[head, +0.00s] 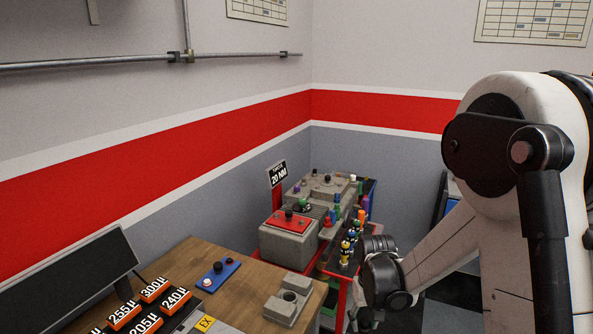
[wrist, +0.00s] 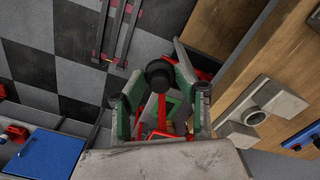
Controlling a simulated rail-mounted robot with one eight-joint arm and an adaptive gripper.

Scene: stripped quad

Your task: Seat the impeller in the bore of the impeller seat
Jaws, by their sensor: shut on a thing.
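In the wrist view my gripper (wrist: 160,88) has green-edged fingers closed on a dark round part with a knob-like top, which I take to be the impeller (wrist: 159,72). Its lower part is hidden between the fingers. The impeller seat, a grey block with a round raised bore (wrist: 254,116), is to the right of the gripper in the wrist view, apart from the held part. In the head view the seat (head: 288,301) sits near the right edge of the wooden bench. There my wrist hangs right of the bench, and the fingertips cannot be made out.
The wooden bench (head: 232,258) also bears a blue panel (head: 220,275), orange-labelled boxes (head: 153,290) and a dark screen (head: 75,280). A red cart (head: 333,262) with grey housings and several coloured parts stands behind. Checkered floor (wrist: 45,75) shows below the gripper.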

